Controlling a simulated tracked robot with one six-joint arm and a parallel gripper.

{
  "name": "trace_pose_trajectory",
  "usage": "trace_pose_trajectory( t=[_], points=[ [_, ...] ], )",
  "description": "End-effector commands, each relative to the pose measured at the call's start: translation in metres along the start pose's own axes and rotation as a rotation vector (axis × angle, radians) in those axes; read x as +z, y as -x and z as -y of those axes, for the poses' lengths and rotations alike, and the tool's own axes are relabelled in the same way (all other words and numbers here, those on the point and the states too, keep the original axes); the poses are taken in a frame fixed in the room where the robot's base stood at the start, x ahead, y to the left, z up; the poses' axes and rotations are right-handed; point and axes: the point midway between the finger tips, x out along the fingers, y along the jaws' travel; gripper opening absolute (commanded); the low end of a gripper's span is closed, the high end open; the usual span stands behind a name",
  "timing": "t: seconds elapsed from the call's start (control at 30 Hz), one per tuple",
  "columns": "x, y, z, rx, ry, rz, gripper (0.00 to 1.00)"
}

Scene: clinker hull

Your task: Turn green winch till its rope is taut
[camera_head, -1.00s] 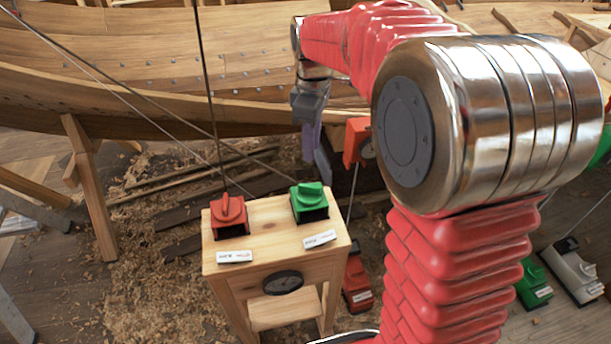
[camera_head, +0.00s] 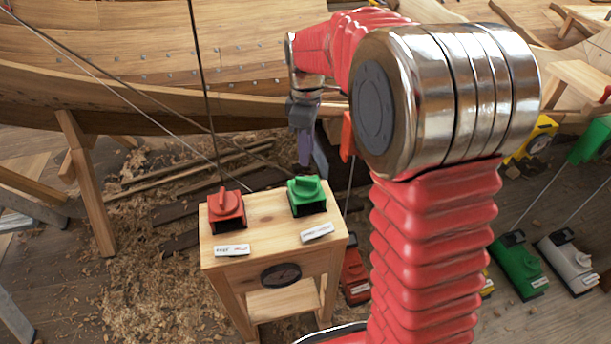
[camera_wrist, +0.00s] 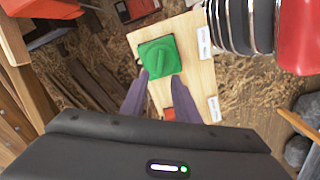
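The green winch (camera_head: 307,195) sits on the right of a small wooden stand (camera_head: 268,236), its ridged green knob on top. In the wrist view the green winch (camera_wrist: 159,58) lies just beyond my fingertips, its knob ridge running nearly up and down the picture. A rope runs from the upper left toward it; I cannot tell whether it is taut. My gripper (camera_head: 310,163) hangs above and behind the winch in the head view. In the wrist view my gripper (camera_wrist: 162,78) shows two purple fingers apart, with nothing between them that I can see held.
A red winch (camera_head: 227,210) stands left on the same stand, with its own rope. Another green winch (camera_head: 520,268) and a white one (camera_head: 568,262) are on the floor at right. A red unit (camera_head: 355,275) stands beside the stand. The wooden hull (camera_head: 150,60) fills the back.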

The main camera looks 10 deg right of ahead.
Motion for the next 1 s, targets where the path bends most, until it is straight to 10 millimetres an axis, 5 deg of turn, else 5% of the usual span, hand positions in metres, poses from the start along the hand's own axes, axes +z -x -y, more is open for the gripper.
trace_pose_trajectory(
  t=[0.5, 1.0],
  points=[
    [0.001, -0.081, 0.001, -0.004, -0.001, 0.002, 0.28],
    [0.001, -0.099, 0.0, -0.001, -0.001, 0.0, 0.28]
  ],
)
